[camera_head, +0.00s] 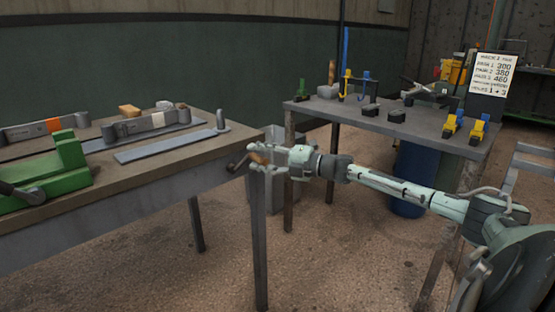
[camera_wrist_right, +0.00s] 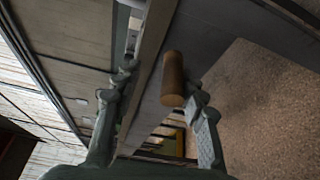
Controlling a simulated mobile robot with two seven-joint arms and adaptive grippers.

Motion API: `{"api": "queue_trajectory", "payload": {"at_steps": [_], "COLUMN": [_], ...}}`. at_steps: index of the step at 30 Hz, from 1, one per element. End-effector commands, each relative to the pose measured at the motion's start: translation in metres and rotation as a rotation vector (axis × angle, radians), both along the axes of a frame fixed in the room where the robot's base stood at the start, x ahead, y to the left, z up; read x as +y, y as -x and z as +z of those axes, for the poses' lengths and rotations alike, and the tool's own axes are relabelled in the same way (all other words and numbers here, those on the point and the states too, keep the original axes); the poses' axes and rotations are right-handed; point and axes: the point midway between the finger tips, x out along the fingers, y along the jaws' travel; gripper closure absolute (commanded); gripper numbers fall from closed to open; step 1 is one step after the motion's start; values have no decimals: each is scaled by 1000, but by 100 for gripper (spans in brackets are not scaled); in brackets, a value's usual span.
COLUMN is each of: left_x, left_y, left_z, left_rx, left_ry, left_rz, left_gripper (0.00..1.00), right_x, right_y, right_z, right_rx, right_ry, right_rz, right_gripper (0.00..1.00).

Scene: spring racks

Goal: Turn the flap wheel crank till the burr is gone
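The crank (camera_head: 237,163) sticks out from the right end of the left bench, with a dark arm and a brown wooden handle (camera_head: 258,158). In the right wrist view the handle (camera_wrist_right: 173,78) stands between the two fingers, nearer the right-hand finger. My right gripper (camera_head: 256,161) is around the handle with its fingers spread; I see a gap on the left-hand side, so it is not closed on it. It also shows in the wrist view (camera_wrist_right: 162,84). The flap wheel and the burr cannot be made out. My left gripper is not in view.
The left bench (camera_head: 150,195) carries a green vise (camera_head: 55,175), a flat grey bar (camera_head: 172,145) and spring parts. A grey bin (camera_head: 268,195) stands behind my gripper. Open floor lies between.

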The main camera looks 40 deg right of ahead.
Motion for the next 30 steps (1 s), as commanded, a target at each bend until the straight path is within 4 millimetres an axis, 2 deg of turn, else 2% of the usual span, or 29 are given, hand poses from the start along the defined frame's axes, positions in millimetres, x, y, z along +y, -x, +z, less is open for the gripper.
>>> {"api": "queue_trajectory", "payload": {"at_steps": [15, 30], "left_x": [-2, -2], "left_y": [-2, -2], "left_z": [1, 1], "left_rx": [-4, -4], "left_ry": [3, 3], "left_rz": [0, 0], "left_gripper": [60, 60], "right_x": [-27, -46], "right_y": [58, 99], "right_z": [0, 4], "right_rx": [6, 3], "right_ry": [3, 0], "right_rz": [-2, -3], "right_gripper": [59, 59]}}
